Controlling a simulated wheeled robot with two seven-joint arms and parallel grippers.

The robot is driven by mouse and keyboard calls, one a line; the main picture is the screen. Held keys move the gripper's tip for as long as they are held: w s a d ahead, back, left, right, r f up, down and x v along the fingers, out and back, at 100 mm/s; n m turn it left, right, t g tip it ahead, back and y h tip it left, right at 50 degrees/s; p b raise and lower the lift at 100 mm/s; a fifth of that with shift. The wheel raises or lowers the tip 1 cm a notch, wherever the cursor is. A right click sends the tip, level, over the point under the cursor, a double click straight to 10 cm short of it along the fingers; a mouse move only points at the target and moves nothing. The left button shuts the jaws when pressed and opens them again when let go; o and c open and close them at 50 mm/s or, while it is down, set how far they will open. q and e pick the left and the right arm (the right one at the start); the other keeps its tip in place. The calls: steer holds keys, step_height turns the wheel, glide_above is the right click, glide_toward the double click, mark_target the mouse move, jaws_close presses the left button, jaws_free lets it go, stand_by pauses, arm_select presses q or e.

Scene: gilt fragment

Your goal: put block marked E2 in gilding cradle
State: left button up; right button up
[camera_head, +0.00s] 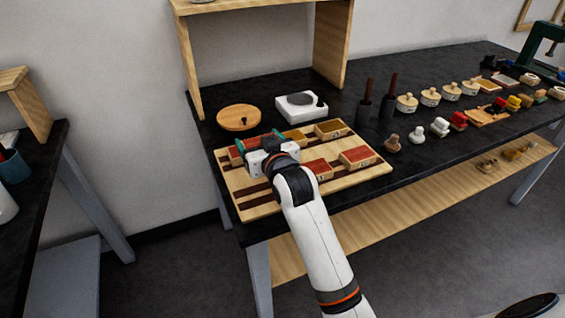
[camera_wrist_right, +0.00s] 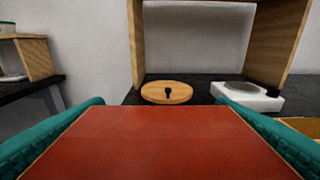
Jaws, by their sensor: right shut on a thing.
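My right gripper (camera_head: 259,141) is shut on a red-topped block (camera_wrist_right: 160,140), which fills the lower part of the right wrist view between the teal fingers. Its marking does not show, so I cannot tell whether it is E2. The gripper is over the left back part of a pale wooden board with dark strips (camera_head: 244,202). Several blocks are on this board, including a red-topped one (camera_head: 357,156) at the right and a gold-topped one (camera_head: 331,127) at the back. Their markings are too small to read. I cannot tell for certain which thing is the gilding cradle. My left gripper is not in view.
Behind the board are a round wooden disc with a dark knob (camera_head: 239,117) and a white device with a grey round top (camera_head: 301,106). A wooden shelf frame (camera_head: 333,45) stands at the back. Dark-handled tools (camera_head: 366,100) and several small pots stand to the right.

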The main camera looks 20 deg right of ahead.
steer(key=f, duration=0.4)
steer(key=shift+a+f, duration=0.25)
steer(key=shift+f, duration=0.05)
step_height(320, 180, down, 3)
steer(key=shift+d+f, duration=0.1)
steer(key=shift+f+b, duration=0.3)
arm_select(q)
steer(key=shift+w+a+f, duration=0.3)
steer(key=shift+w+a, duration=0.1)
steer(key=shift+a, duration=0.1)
arm_select(e)
steer(key=shift+f, duration=0.15)
steer(key=o, duration=0.5)
steer(key=shift+f, duration=0.1)
steer(key=o, duration=0.5)
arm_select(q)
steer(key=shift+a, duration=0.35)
